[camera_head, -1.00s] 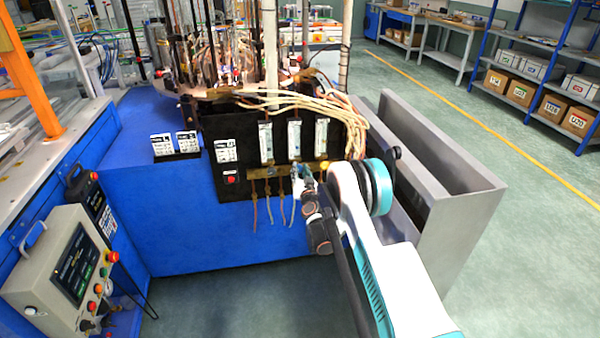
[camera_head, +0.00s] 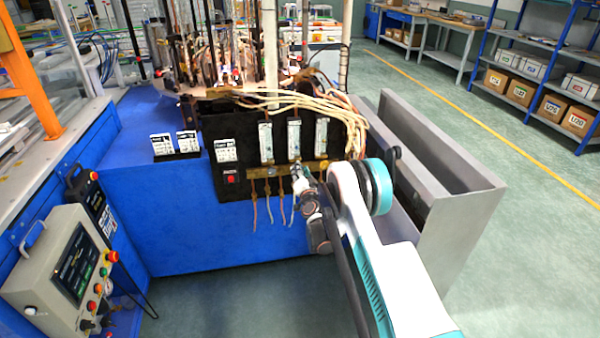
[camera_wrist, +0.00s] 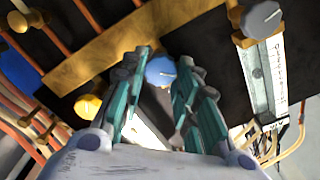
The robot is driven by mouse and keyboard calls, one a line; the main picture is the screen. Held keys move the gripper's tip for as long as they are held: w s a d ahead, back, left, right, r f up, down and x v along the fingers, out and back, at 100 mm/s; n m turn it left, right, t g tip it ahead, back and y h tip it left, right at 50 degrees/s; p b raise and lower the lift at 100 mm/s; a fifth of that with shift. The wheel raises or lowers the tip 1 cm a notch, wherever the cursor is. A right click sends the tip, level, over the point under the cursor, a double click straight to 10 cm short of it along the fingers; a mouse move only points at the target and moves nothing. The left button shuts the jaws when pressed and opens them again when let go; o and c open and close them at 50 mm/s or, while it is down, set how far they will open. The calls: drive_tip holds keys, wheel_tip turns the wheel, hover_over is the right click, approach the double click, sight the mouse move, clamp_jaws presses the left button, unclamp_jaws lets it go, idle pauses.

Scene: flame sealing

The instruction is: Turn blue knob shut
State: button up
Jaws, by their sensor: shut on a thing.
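The blue knob (camera_wrist: 161,71) sits between the fingers of my gripper (camera_wrist: 166,74) in the wrist view, with a white line on its face. My gripper is shut on it, a finger on each side. The knob is on a brass bar (camera_wrist: 110,45) on the black panel. In the head view my gripper (camera_head: 299,178) is at the lower part of the black panel (camera_head: 228,185), and it hides the blue knob there.
Thin tubes (camera_head: 254,205) hang below the bar. A grey metal bin (camera_head: 465,215) stands right of the arm.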

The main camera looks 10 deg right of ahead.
drive_tip(key=shift+d+f+m, duration=0.1)
drive_tip(key=shift+f+m, duration=0.05)
drive_tip(key=shift+m, duration=4.45)
drive_tip(key=o, duration=1.1)
drive_tip(key=shift+c, duration=0.2)
drive_tip(key=s, duration=0.7)
drive_tip(key=shift+s, duration=0.3)
